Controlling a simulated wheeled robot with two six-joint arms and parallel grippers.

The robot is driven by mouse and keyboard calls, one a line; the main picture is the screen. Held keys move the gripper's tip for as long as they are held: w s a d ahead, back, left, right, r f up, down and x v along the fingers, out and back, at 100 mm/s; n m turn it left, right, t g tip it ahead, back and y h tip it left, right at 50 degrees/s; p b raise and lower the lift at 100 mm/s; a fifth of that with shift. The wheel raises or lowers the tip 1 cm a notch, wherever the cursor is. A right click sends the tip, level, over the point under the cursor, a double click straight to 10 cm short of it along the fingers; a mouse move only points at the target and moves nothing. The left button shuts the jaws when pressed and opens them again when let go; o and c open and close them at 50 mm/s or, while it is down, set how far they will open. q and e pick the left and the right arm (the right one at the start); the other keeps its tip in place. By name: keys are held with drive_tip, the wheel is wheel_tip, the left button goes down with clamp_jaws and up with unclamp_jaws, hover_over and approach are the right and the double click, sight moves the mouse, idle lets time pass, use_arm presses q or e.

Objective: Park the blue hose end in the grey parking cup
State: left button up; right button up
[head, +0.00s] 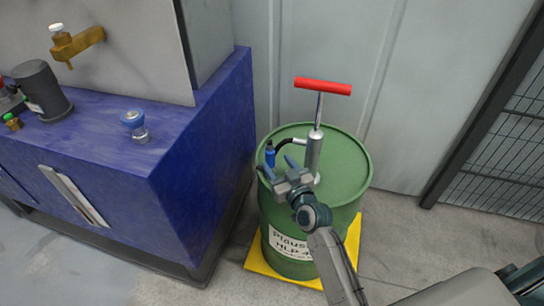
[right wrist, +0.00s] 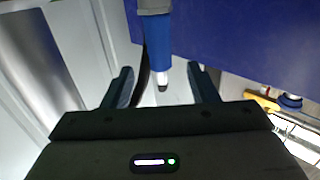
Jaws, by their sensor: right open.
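The blue hose end (head: 270,156) stands roughly upright at the left side of the green drum's top. A black hose curves from the hand pump close to it. In the right wrist view the hose end (right wrist: 157,42) is a blue sleeve with a pale section and a dark tip. My right gripper (head: 279,167) is open over the drum, just in front of the hose end. In the wrist view the hose end shows between the two spread fingers (right wrist: 162,86), apart from both. I cannot clearly make out the grey parking cup. My left gripper is out of view.
The hand pump (head: 313,155) with a red handle (head: 323,87) rises from the green drum (head: 345,170), close beside my gripper. The drum stands on a yellow base (head: 257,260). A blue cabinet (head: 150,190) stands left; a mesh fence (head: 505,150) stands right.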

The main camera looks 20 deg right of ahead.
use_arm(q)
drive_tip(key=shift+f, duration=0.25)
use_arm(e)
drive_tip(key=shift+s+d+r, duration=0.1)
drive_tip(key=shift+s+d, duration=0.05)
drive_tip(key=shift+s, duration=0.9)
drive_tip(key=shift+s+d, duration=0.1)
drive_tip(key=shift+s, duration=0.95)
